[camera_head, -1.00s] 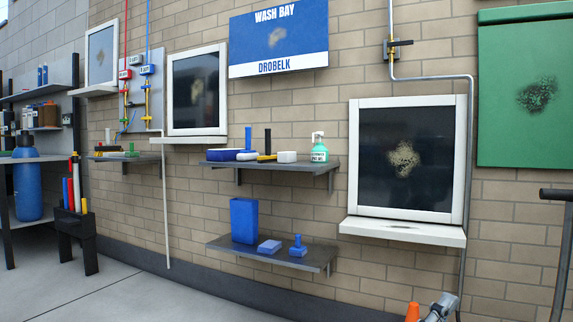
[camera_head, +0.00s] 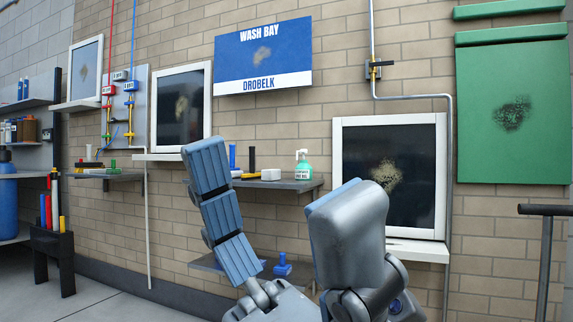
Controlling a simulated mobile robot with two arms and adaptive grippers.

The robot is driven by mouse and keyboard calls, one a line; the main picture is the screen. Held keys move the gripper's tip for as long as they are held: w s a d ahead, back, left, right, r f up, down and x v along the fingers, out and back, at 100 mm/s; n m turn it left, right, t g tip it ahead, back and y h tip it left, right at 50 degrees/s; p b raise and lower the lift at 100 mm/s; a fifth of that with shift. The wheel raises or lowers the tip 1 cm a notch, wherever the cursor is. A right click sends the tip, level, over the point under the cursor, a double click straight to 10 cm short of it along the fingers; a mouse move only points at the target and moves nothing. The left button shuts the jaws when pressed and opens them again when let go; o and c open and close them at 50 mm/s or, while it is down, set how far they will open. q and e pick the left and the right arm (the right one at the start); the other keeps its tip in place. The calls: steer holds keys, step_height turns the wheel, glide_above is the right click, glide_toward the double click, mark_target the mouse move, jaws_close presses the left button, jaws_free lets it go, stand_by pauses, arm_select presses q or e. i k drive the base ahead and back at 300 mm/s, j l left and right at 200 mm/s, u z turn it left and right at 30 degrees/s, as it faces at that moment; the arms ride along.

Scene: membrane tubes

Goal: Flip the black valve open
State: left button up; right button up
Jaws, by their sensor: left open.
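The black valve (camera_head: 380,63) is on a vertical grey pipe high on the brick wall, right of the blue sign. Its black lever lies roughly level, across the pipe, reaching right. My left gripper (camera_head: 272,172) is large in the foreground at bottom centre. Its two fingers are spread wide with nothing between them. One finger shows its blue ribbed pad, the other its grey back. It is below and left of the valve in the picture, clear of it. My right gripper is not in view.
A blue and white "WASH BAY" sign (camera_head: 263,85), a white-framed window (camera_head: 420,205) and a green panel (camera_head: 510,150) are on the wall. A second valve board (camera_head: 125,105) has red and blue pipes. A dark rail (camera_head: 543,210) stands at right.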

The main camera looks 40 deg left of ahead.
mark_target(371, 64)
steer(key=i+j+u, duration=0.45)
steer(key=i+j, duration=0.2)
steer(key=i, duration=0.1)
